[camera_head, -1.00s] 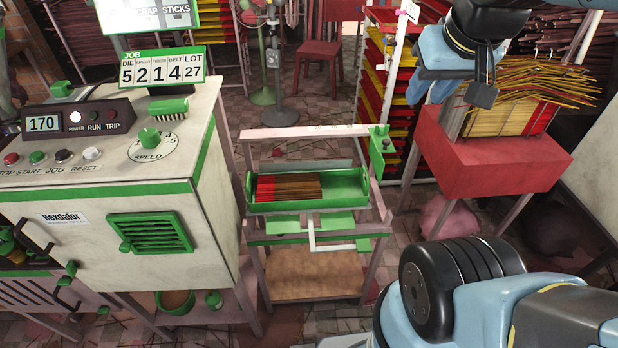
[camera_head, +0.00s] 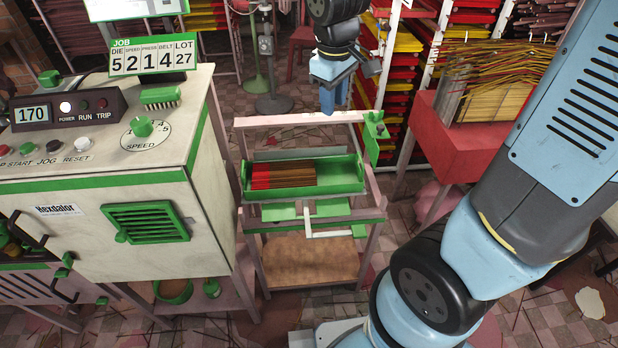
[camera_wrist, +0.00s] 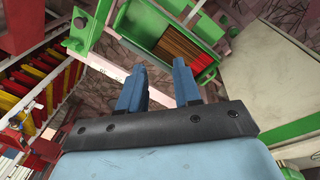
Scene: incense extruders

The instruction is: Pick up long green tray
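The long green tray (camera_head: 345,180) sits on a small wooden stand (camera_head: 300,120) in the head view. It holds a bundle of red-tipped brown incense sticks (camera_head: 290,174) toward its left side. My gripper (camera_head: 334,100) hangs above and behind the tray's right end, pointing down, apart from the tray.
The machine (camera_head: 90,200) with green trim stands close on the left. A red table (camera_head: 445,150) with loose yellow sticks stands on the right. A rack of red and yellow trays (camera_head: 395,100) is behind. A green bracket (camera_head: 375,138) rises at the stand's back right corner.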

